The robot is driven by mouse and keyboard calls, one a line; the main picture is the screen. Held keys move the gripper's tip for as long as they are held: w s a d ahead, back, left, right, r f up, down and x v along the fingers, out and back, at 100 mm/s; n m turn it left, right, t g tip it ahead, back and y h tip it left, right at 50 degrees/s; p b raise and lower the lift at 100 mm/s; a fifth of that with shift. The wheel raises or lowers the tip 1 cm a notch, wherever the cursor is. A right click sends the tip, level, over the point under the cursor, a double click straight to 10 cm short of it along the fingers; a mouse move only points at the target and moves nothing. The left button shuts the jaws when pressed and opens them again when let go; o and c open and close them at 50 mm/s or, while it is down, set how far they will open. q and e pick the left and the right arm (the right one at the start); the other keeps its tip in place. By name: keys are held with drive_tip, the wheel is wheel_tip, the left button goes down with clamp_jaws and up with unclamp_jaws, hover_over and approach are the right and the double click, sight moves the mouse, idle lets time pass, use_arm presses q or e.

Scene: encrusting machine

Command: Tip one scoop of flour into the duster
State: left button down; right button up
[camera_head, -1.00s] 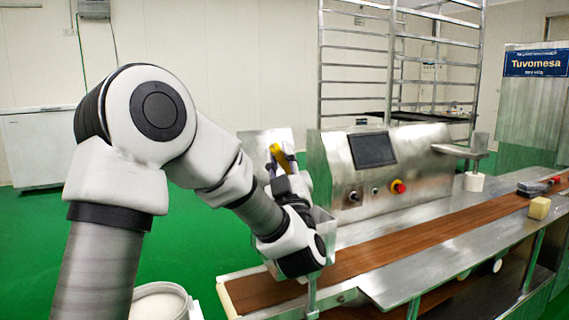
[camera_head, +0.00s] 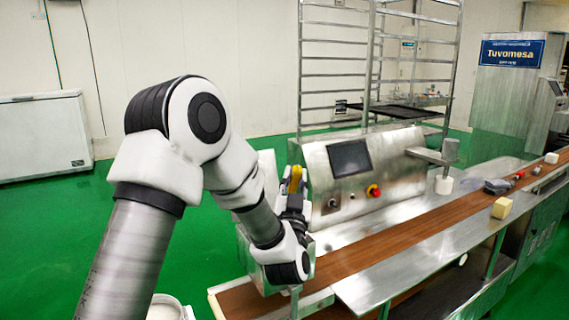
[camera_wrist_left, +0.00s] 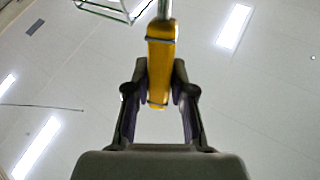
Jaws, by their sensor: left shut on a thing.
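My left gripper (camera_head: 293,194) is shut on the yellow handle (camera_head: 295,179) of a tool, beside the left end of the machine. In the left wrist view the yellow handle (camera_wrist_left: 160,65) sits between the two fingers, with a metal shaft running out past the top edge. The scoop's bowl and any flour in it cannot be made out. A steel box-like part (camera_head: 243,252), possibly the duster, stands at the conveyor's left end, partly hidden by my arm. A white round tub (camera_head: 165,308) is cut off at the bottom edge. My right gripper is not in view.
The brown conveyor belt (camera_head: 375,252) runs to the right past the steel machine housing with a screen (camera_head: 350,158). A pale block (camera_head: 502,208) lies on the line at right. A wire rack (camera_head: 330,70) stands behind. Green floor is open at left.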

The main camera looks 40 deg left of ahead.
use_arm(q)
drive_tip(key=w+d+f+m+g+h+p, duration=0.5)
drive_tip(key=w+m+p, duration=0.5)
drive_tip(key=p, duration=0.8)
drive_tip(key=r+p, duration=0.1)
drive_tip(key=s+r+m, duration=0.1)
drive_tip(key=s+r+m+p, duration=0.1)
drive_tip(key=r, duration=0.1)
drive_tip(key=shift+s+a+r+p, duration=0.1)
drive_tip(key=shift+s+a+p, duration=0.1)
drive_tip(key=shift+s+p, duration=0.1)
